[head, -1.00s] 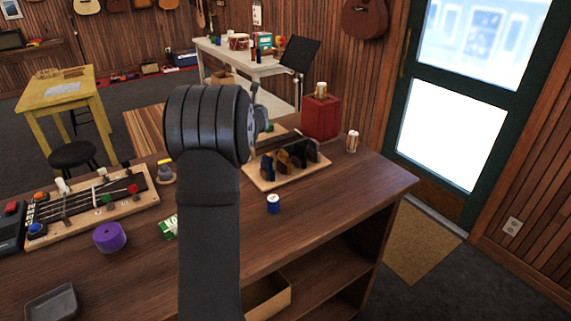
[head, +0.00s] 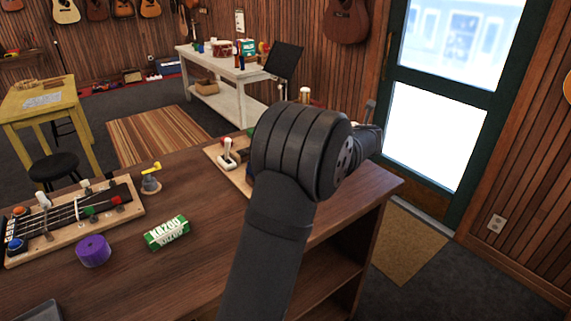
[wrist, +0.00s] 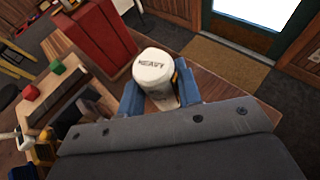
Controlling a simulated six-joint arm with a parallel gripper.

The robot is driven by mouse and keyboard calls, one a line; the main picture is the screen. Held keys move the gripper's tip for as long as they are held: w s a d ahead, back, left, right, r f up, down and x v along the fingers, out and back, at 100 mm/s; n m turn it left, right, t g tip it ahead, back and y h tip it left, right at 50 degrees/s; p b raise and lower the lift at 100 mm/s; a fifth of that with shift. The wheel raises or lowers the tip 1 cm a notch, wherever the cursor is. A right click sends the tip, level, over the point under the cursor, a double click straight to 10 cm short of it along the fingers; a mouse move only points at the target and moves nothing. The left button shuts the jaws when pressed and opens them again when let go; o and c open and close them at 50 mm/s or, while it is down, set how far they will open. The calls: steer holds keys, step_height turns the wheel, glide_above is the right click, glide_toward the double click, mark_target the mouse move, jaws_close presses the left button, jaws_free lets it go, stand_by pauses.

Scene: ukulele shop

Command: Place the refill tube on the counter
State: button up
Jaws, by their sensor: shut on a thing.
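The refill tube (wrist: 153,70), with a white top lettered "HEAVY", is between the two blue fingertips of my gripper (wrist: 158,88) in the wrist view. My gripper is shut on it. The tube's lower part is hidden by the fingers, so I cannot tell whether it touches the wood. The brown wooden counter (head: 215,240) runs across the head view, and its right end lies behind my arm. My arm hides the tube in the head view.
A red box (wrist: 95,35) stands close left of the tube. A kazoo box (head: 167,233), a purple roll (head: 93,251) and a ukulele neck on a board (head: 75,215) lie on the counter's left part. The front middle is partly clear.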

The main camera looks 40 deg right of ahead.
steer(key=w+f, duration=0.2)
steer(key=w, duration=0.1)
steer(key=w+a+f, duration=0.1)
steer(key=w+f, duration=0.1)
steer(key=w, duration=0.2)
steer(key=w+f, duration=0.2)
steer(key=w, duration=0.2)
steer(key=shift+a+f, duration=0.2)
steer(key=shift+f, duration=2.15)
steer(key=shift+f, duration=0.2)
steer(key=o, duration=1)
steer(key=shift+c, duration=0.2)
steer(key=shift+r, duration=0.2)
steer(key=v, duration=1.2)
